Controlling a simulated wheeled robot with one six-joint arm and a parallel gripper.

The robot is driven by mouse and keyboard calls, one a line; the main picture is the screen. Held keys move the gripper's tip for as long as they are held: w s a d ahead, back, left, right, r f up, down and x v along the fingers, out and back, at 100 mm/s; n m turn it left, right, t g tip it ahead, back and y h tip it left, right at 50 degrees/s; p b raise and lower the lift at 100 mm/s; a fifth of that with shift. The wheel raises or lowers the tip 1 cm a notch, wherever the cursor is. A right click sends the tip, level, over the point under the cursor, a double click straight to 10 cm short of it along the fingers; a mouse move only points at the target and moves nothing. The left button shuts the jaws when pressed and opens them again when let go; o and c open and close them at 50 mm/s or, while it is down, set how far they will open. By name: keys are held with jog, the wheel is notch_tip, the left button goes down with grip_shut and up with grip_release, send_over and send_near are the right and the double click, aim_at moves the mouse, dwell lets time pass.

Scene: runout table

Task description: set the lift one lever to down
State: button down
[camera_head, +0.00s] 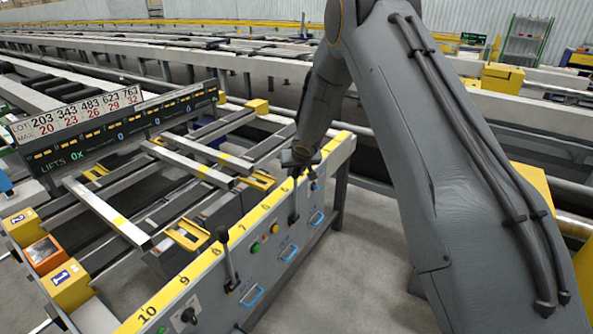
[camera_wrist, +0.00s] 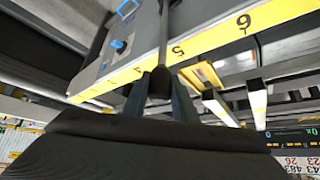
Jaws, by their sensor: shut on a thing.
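My gripper (camera_head: 298,166) is at the end of my arm, above the yellow numbered edge of the grey control panel (camera_head: 268,262). It is shut on a dark lever (camera_head: 295,200) on the panel's front. In the wrist view my gripper's two fingers (camera_wrist: 161,98) stand either side of the lever's dark knob (camera_wrist: 159,84), and its rod runs up past the yellow edge. A second lever (camera_head: 228,262) with a black knob stands nearer, free of my gripper. The lever labels are too small to read, so I cannot tell which is lift one.
Blue handles (camera_head: 252,296), coloured buttons and a black rotary switch (camera_head: 188,315) are on the panel. A display board (camera_head: 118,124) reads LIFTS 0x. Metal runout beams (camera_head: 105,212) lie behind the panel. Grey floor (camera_head: 365,270) is open in front of it.

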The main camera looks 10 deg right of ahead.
jog(key=shift+s+a+f, duration=0.25)
jog(key=shift+s+f, duration=0.1)
jog(key=shift+f, duration=0.05)
jog(key=c, duration=1.8)
grip_release()
jog(key=o, duration=0.3)
jog(key=shift+o, duration=0.2)
jog(key=shift+d+r, duration=0.2)
jog(key=shift+d, duration=0.2)
jog(key=shift+s+r, duration=0.1)
jog(key=shift+r, duration=0.25)
jog(key=shift+p+v, duration=0.4)
jog(key=shift+v, duration=3.1)
jog(key=shift+s, duration=0.1)
